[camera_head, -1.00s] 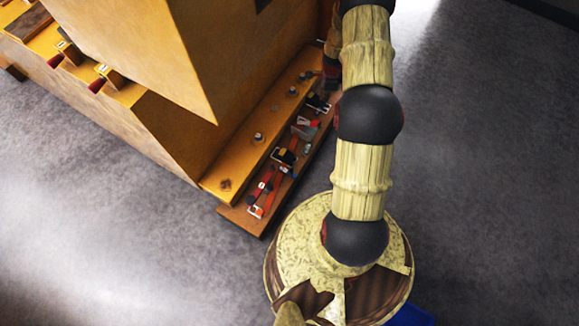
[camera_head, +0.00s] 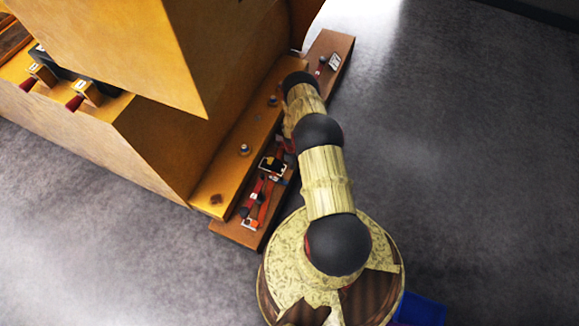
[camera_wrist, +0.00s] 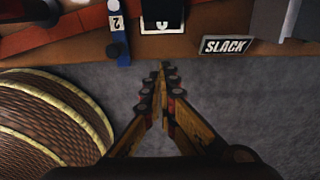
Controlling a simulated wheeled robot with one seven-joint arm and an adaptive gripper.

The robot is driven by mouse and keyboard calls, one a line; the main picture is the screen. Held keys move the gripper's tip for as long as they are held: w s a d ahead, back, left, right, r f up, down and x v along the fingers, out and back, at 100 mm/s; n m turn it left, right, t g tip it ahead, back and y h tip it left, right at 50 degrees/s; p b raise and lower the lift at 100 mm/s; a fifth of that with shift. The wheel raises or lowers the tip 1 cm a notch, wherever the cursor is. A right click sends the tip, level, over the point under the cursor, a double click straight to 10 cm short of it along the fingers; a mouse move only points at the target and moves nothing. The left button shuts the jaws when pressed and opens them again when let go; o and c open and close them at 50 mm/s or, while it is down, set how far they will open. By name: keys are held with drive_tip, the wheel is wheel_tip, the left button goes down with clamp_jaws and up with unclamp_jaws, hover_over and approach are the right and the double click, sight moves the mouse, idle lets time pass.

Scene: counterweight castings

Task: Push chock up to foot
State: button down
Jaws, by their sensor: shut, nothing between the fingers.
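In the wrist view my gripper (camera_wrist: 163,75) is shut and empty, its fingertips over grey floor close to the near edge of a brown wooden ledge (camera_wrist: 190,47). On the ledge are a blue piece labelled 2 (camera_wrist: 118,42), a black block with a white label (camera_wrist: 162,18), a red strap-like part (camera_wrist: 60,32) and a SLACK plate (camera_wrist: 226,45). The SLACK plate is right of the fingertips. I cannot tell which piece is the chock or the foot. In the head view my arm hides my gripper and part of the ledge (camera_head: 228,230).
A large yellow casting (camera_head: 150,140) stands behind the ledge, with bolts along its lower flange (camera_head: 215,190). A white-labelled piece (camera_head: 335,61) is at the ledge's far end. Grey floor (camera_head: 480,150) lies open to the right. A woven rounded surface (camera_wrist: 45,125) fills the wrist view's left.

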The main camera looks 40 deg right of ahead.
sight(285, 172)
wheel_tip(285, 172, down, 7)
drive_tip(key=b, duration=0.2)
drive_tip(key=shift+f+b, duration=0.2)
drive_tip(key=shift+b, duration=0.2)
drive_tip(key=shift+w+a+b, duration=0.25)
drive_tip(key=shift+w, duration=0.3)
drive_tip(key=shift+w+a+b, duration=0.2)
drive_tip(key=shift+w+a, duration=0.05)
drive_tip(key=shift+w, duration=0.3)
drive_tip(key=shift+w+a+r, duration=0.15)
drive_tip(key=shift+w+a, duration=0.15)
drive_tip(key=shift+w, duration=0.4)
